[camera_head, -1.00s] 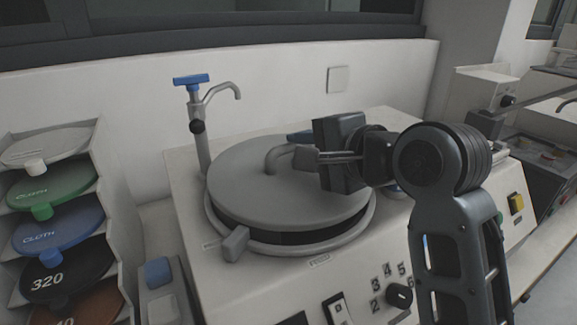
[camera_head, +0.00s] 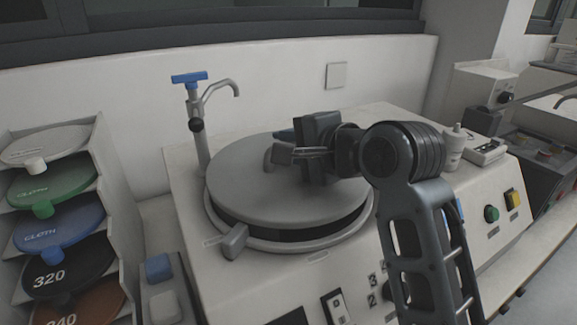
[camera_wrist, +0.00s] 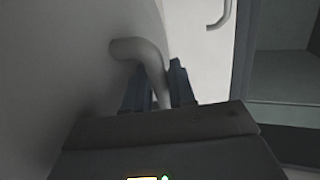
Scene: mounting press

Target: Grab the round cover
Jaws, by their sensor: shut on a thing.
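The round cover (camera_head: 245,185) is a grey disc lying on the round basin of the machine, with a bent handle (camera_head: 269,158) standing up from its top. My gripper (camera_head: 283,154) reaches in from the right and is shut on this handle. In the wrist view the handle (camera_wrist: 142,52) rises between the two dark fingers (camera_wrist: 160,88), and its bent end points left. The fingers partly hide the handle in the head view. The cover sits level over the basin, with a dark band showing below its front edge.
A tap with a blue top (camera_head: 190,78) stands behind the cover at the left. A rack of coloured discs (camera_head: 105,215) is at the far left. A grey block (camera_head: 235,240) sits at the basin's front rim. Buttons and switches (camera_head: 491,213) line the machine's front.

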